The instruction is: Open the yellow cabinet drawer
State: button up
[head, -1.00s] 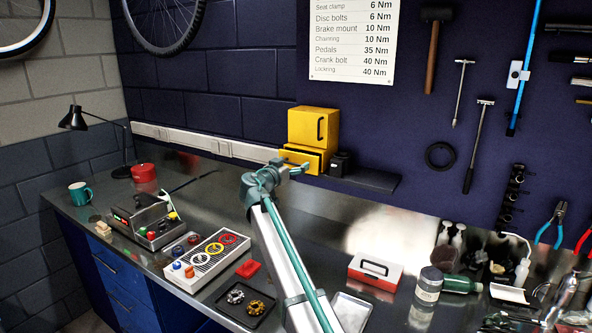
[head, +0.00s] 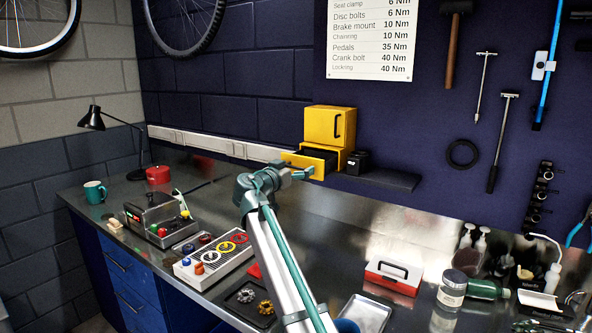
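The small yellow cabinet (head: 330,124) stands on the wall shelf at the back of the bench, with a door and black handle in its upper part. Its yellow drawer (head: 309,162) below is pulled out toward me, and the dark inside shows over its front. My gripper (head: 303,174) is right at the drawer front, at its lower part. The fingers are small and partly hidden by my arm, so I cannot tell whether they are closed on the drawer handle, which I cannot make out.
A black container (head: 357,162) stands right of the cabinet on the dark shelf (head: 393,178). A control box with coloured knobs (head: 215,258), a red-and-white case (head: 393,276) and a metal tray (head: 366,314) lie on the bench. Bare bench top shows right of my arm.

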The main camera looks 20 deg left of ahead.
jog(key=shift+s, duration=0.1)
jog(key=s+a, duration=0.1)
jog(key=s, duration=1)
jog(key=shift+s+a, duration=0.3)
jog(key=shift+a, duration=0.05)
